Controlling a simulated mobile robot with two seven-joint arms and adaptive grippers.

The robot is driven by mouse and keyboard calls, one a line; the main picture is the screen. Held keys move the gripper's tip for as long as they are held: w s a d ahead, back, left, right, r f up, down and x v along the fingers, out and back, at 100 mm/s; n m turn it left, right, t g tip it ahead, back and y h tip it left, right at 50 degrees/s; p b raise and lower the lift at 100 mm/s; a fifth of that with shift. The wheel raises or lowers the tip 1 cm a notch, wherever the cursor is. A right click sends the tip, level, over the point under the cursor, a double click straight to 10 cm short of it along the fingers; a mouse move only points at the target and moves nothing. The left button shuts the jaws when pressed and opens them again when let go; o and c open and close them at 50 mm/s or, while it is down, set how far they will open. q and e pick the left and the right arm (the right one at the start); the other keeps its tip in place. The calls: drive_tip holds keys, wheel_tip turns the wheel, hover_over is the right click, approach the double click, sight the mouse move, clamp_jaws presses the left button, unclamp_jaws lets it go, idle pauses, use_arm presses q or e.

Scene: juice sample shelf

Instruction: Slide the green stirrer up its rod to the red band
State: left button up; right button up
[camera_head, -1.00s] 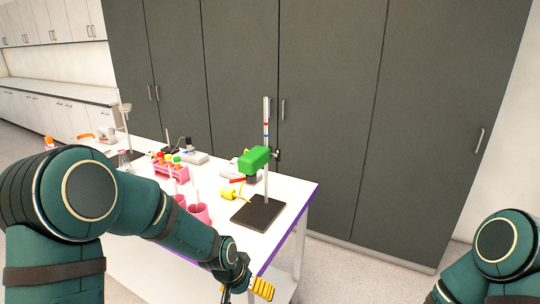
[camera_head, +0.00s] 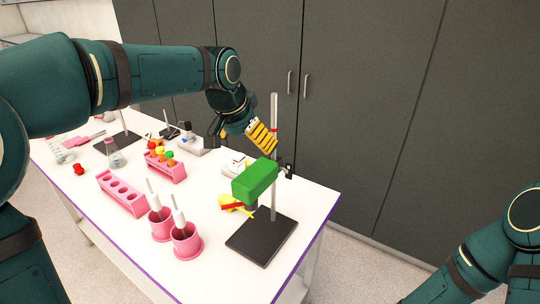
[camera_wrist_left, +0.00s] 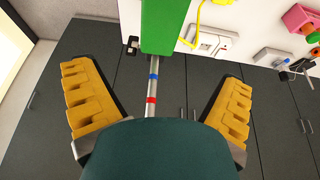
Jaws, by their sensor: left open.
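The green stirrer (camera_head: 255,180) is clamped partway up a thin upright rod (camera_head: 274,108) on a black base plate (camera_head: 262,237). In the left wrist view the stirrer (camera_wrist_left: 160,25) is at the top, with the rod running on past it. That rod bears a blue band (camera_wrist_left: 153,77) and a red band (camera_wrist_left: 151,100), with the blue nearer the stirrer. My left gripper (camera_head: 262,137) is open and empty, above the stirrer at the rod's upper part. Its yellow fingers (camera_wrist_left: 160,102) appear either side of the rod in the wrist view. My right gripper is out of view.
Pink cups (camera_head: 187,241) with probes, a pink rack (camera_head: 122,194) and a rack of colored-top tubes (camera_head: 166,168) stand left of the base. A yellow item (camera_head: 233,203) lies beside the stand. Grey cabinets (camera_head: 370,110) rise behind the table.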

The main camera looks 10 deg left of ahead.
sight(260, 167)
use_arm(q)
drive_tip(key=shift+w+d+f, duration=0.1)
drive_tip(key=shift+w+f, duration=0.1)
drive_tip(key=shift+f, duration=0.25)
drive_tip(key=b+x, duration=0.1)
drive_tip(key=x, duration=1.1)
drive_tip(key=shift+w+f, duration=0.15)
drive_tip(key=shift+f, duration=0.05)
drive_tip(key=c, duration=1.3)
